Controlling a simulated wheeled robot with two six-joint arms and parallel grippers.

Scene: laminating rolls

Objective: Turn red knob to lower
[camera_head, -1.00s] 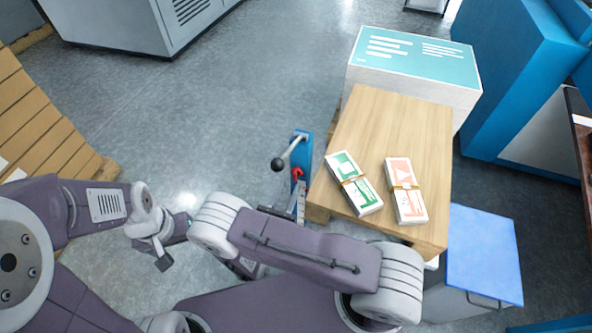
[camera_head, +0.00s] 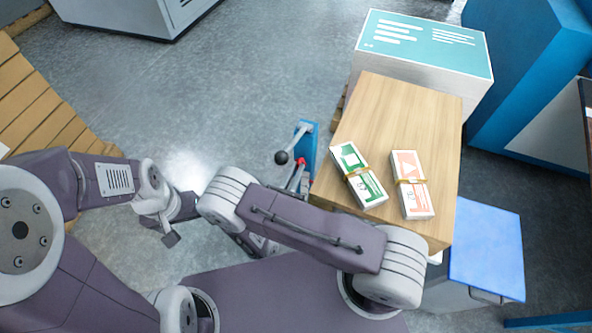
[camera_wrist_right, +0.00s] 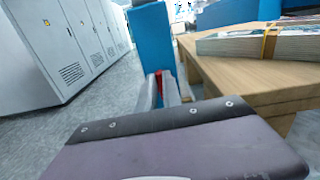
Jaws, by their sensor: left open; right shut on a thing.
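The red knob (camera_head: 302,163) sits on a narrow blue device (camera_head: 308,145) beside the wooden table, and only a little of it shows. A lever with a black ball (camera_head: 282,158) sticks out to the left of the device. My right gripper (camera_head: 297,179) reaches the knob from the near side. In the right wrist view its fingers (camera_wrist_right: 166,90) are shut on the red knob (camera_wrist_right: 168,78), which they mostly hide. My left gripper (camera_head: 180,222) is open and empty over the floor at the left.
The wooden table (camera_head: 400,115) stands close on the right with two banded card stacks (camera_head: 358,176) (camera_head: 410,185). A white-and-teal box (camera_head: 425,45) stands behind it, a blue-topped cabinet (camera_head: 487,250) at lower right. Open floor lies left of the device.

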